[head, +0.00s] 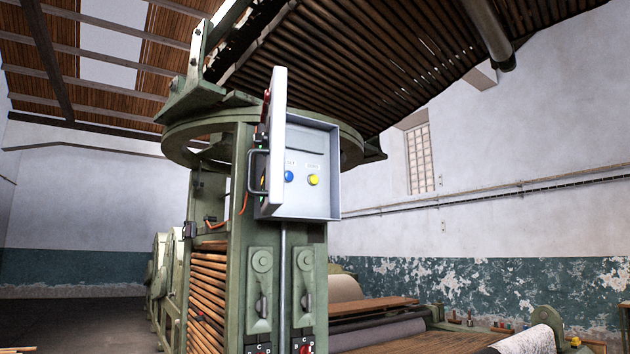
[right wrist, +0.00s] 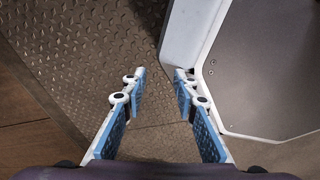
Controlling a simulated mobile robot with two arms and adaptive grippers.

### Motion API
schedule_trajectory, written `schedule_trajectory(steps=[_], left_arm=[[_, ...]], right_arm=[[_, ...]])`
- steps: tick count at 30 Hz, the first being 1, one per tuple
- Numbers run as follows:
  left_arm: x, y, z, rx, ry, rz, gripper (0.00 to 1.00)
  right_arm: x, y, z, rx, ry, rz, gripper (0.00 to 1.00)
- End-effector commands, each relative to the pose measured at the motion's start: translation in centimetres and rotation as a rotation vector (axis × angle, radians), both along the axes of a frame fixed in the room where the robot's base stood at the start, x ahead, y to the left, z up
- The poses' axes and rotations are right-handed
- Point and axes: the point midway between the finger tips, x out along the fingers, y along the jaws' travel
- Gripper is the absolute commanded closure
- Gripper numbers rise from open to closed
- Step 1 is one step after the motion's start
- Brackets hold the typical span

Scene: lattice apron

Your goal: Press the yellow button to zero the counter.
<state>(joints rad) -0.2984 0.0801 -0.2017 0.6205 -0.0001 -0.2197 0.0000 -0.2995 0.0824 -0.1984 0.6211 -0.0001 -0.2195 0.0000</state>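The yellow button (head: 313,180) is on the pale face inside a grey control box (head: 325,203) in the head view. A blue button (head: 289,176) is to its left, and a small label sits above each. The box's door (head: 276,130) stands open, seen nearly edge-on, left of the buttons, and hides the left part of the box. My right gripper (right wrist: 160,80) shows in the right wrist view with its blue-padded fingers apart and nothing between them, over a metal floor. It is away from the box. My left gripper shows in neither view.
The box is mounted on a green machine frame (head: 240,210) with levers (head: 261,290) below it. Rollers and wooden boards (head: 375,305) extend to the right. A ridged metal plate floor (right wrist: 90,60) lies under my right gripper.

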Motion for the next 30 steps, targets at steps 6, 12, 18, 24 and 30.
schedule_trajectory(steps=[6,12,18,24,30], left_arm=[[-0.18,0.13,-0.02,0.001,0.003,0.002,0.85],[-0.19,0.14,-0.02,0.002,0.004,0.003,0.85],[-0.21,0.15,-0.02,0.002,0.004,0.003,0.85],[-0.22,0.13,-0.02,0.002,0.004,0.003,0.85],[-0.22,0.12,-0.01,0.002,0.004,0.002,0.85]], right_arm=[[-0.23,0.72,-0.02,0.008,0.004,0.001,1.00],[-0.25,0.78,-0.02,0.008,0.004,0.001,1.00],[-0.25,0.67,-0.02,0.007,0.005,0.002,1.00],[-0.24,0.33,-0.02,0.003,0.004,0.002,1.00],[-0.22,0.04,-0.02,0.000,0.003,0.001,1.00]])
